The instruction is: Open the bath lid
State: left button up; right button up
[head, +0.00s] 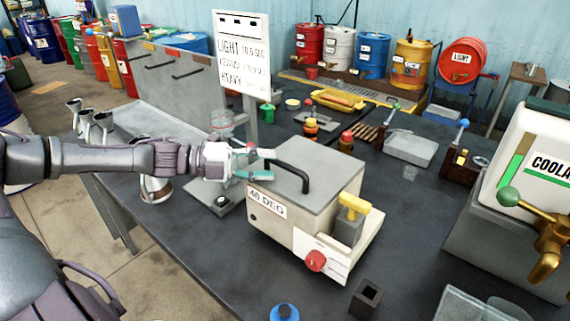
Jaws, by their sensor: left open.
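The bath (268,218) is a cream box labelled "40 DEG" on the dark table. Its grey lid (293,180) lies flat on top, shut, with a black arched handle (294,170). A red knob (315,260) and a yellow valve handle (354,205) are on its front right side. My right gripper is not in view.
A glass vessel on a stand (222,200) is close behind my left gripper. A white sign (241,55) stands behind the bath. A coolant container (530,160) with a brass tap is at the right. A small black square holder (366,297) and a blue round item (284,312) are in front.

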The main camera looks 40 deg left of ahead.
aim_at(279, 165)
pick_arm(q)
jog(key=x, duration=0.2)
jog(key=shift+w+d+f+b, duration=0.15)
jog(key=shift+d+b, duration=0.05)
jog(key=shift+b, duration=0.2)
jog(key=shift+w+d, duration=0.1)
jog(key=shift+d, duration=0.15)
jog(key=shift+b+x, duration=0.65)
jog(key=shift+x, duration=0.2)
jog(key=shift+w, duration=0.1)
jog(key=shift+a, duration=0.1)
jog(key=shift+c, duration=1)
grip_shut()
